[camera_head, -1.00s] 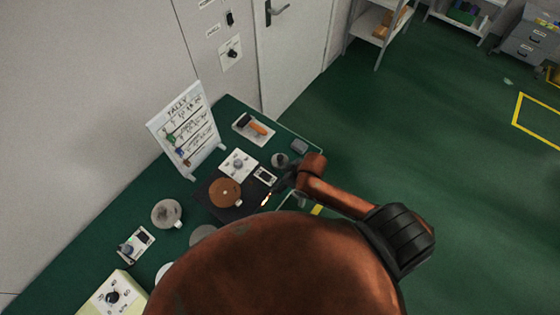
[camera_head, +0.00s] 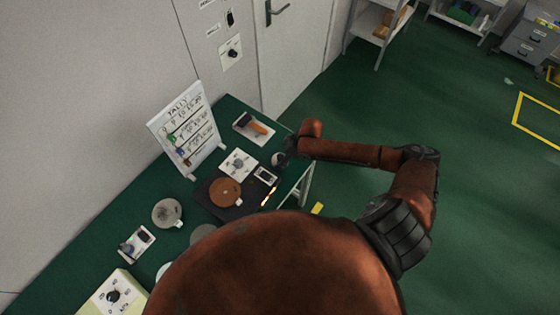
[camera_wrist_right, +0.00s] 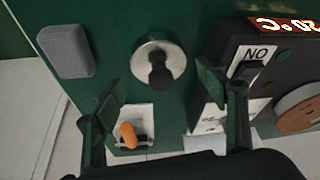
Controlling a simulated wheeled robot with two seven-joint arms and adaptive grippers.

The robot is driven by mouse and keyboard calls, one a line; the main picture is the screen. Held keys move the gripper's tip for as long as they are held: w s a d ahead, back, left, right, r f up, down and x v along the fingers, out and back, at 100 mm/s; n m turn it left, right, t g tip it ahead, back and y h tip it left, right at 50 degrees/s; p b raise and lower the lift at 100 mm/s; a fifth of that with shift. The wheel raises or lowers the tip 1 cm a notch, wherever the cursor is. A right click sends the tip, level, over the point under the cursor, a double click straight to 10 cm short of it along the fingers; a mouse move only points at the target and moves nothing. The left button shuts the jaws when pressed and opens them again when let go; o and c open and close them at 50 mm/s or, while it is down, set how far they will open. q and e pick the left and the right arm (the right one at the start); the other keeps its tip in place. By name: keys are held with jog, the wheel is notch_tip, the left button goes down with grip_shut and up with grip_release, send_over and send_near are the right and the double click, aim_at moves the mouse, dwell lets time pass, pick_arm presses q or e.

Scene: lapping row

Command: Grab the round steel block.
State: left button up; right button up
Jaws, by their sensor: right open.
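The round steel block (camera_head: 277,159) stands near the right edge of the green bench, partly hidden by my right gripper (camera_head: 290,148). In the right wrist view the block (camera_wrist_right: 145,68) is a pale steel disc with a dark knob on top. My right gripper (camera_wrist_right: 158,90) is open there, with its two dark green fingers spread wide. The block lies beyond and between the fingertips in the picture, with no contact seen. My left gripper is not in view.
A grey rounded block (camera_wrist_right: 65,52) lies beside the steel one. Near it are an orange-handled item (camera_head: 256,126) on a white plate, a switch plate (camera_head: 265,175) and a brown disc (camera_head: 225,192) on a black unit. A tally board (camera_head: 186,130) stands behind.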

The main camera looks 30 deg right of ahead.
aim_at(282, 157)
jog(key=shift+x, duration=2)
jog(key=shift+c, duration=0.4)
grip_shut()
jog(key=shift+w+r, duration=0.15)
jog(key=shift+r, duration=0.05)
